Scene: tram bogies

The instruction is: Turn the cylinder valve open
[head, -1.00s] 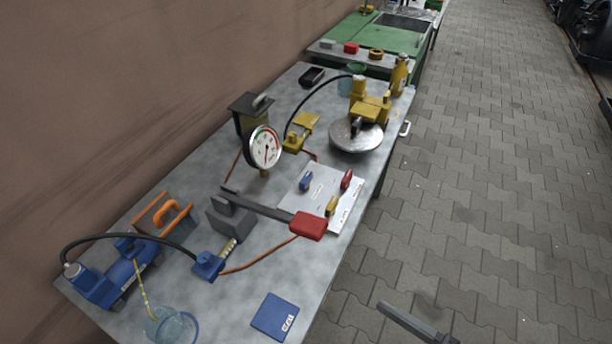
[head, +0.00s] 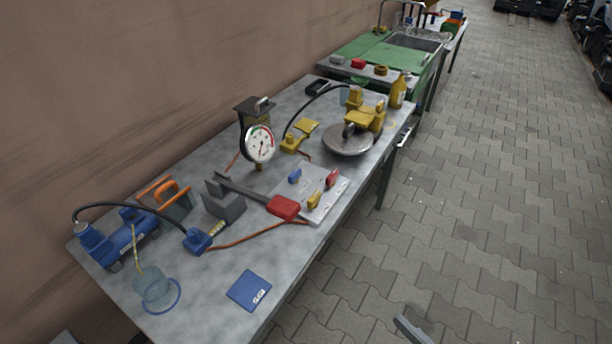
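A blue cylinder unit (head: 130,246) lies at the near left of the grey workbench (head: 205,300). A black hose runs from it to a blue block (head: 197,241). A yellow unit (head: 366,116) stands at the far right of the bench, above a round metal disc (head: 349,140). Another black hose joins it to a yellow block (head: 294,143). I cannot tell which part is the cylinder valve. A grey bar at the bottom edge (head: 411,331) looks like part of my gripper, well right of the bench and apart from everything on it. Its fingers are mostly out of frame.
A dial gauge (head: 261,144) stands mid-bench. A clear cup (head: 155,292) and blue pad (head: 249,290) lie nearer. The paved floor (head: 480,190) at right is clear.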

